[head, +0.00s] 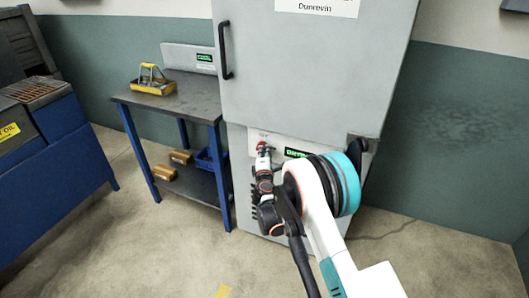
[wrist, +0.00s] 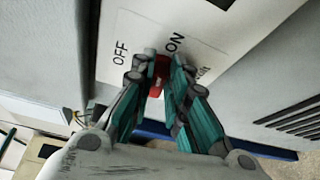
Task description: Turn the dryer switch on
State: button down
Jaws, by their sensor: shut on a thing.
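The dryer is the tall grey cabinet (head: 315,75) with a black door handle on its left. Its switch is a red knob (wrist: 157,75) on a white panel (wrist: 135,32) marked OFF and ON, low on the cabinet front. The red knob also shows in the head view (head: 263,146). My gripper (wrist: 161,70) is at the panel, its two fingers on either side of the knob and shut on it. The fingers hide part of the knob, so its exact setting is hard to tell.
A blue-legged table (head: 190,98) stands left of the dryer, with a yellow carrier (head: 153,84) on top and a blue bin (head: 207,159) on its lower shelf. A blue machine (head: 62,150) is at far left. The floor to the right is clear.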

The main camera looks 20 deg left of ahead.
jog(key=shift+d+f+m+t, duration=0.1)
jog(key=shift+f+m+t, duration=0.25)
jog(key=shift+m, duration=0.55)
jog(key=c, duration=1.6)
grip_release()
jog(key=shift+o, duration=0.2)
jog(key=v, duration=1.2)
